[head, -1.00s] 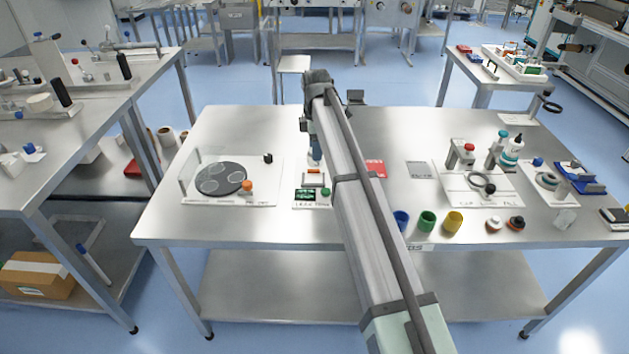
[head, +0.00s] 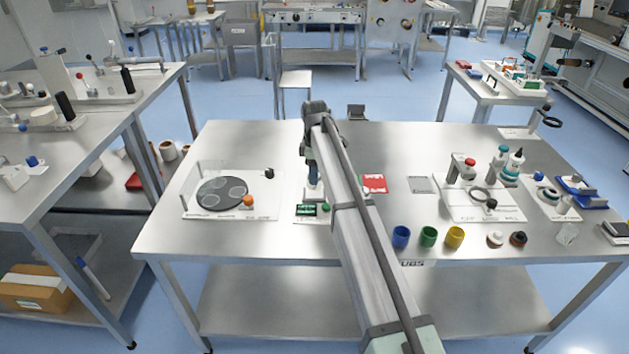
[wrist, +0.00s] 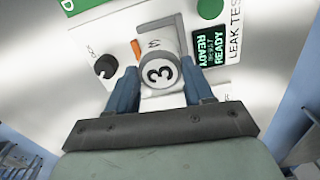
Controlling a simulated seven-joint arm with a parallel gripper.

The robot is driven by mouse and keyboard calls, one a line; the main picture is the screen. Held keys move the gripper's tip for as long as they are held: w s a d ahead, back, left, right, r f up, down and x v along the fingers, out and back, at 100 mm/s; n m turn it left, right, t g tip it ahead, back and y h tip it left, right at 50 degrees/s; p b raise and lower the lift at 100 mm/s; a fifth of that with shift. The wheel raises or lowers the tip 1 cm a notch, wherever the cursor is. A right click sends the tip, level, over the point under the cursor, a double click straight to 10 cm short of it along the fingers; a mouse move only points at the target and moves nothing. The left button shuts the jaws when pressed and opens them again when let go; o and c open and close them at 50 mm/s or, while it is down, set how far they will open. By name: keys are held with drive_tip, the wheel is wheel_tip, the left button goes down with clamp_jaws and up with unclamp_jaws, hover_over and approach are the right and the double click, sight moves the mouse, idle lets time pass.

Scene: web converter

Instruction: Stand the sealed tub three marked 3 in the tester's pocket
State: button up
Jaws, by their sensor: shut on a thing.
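The tub marked 3 (wrist: 160,73) is between my gripper's (wrist: 163,85) two blue fingers, which are shut on it. Its round lid with a black 3 faces the wrist camera. The white leak tester (wrist: 225,85) lies just beyond the tub, with a green-lettered READY display (wrist: 210,50), a black knob (wrist: 106,67) and an orange part beside the tub. The tub's far end and the pocket are hidden, so I cannot tell whether it is seated.
Left of the tester is a plate with a dark disc (head: 222,194) and an orange knob. Right of my arm are a red card (head: 374,183), blue (head: 401,237), green (head: 428,237) and yellow (head: 455,237) cups, and a ring fixture (head: 480,195). The table's back middle is clear.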

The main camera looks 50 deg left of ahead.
drive_tip(key=shift+f, duration=1.7)
drive_tip(key=shift+f, duration=0.1)
drive_tip(key=o, duration=1)
drive_tip(key=shift+c, duration=0.2)
wheel_tip(320, 180, up, 12)
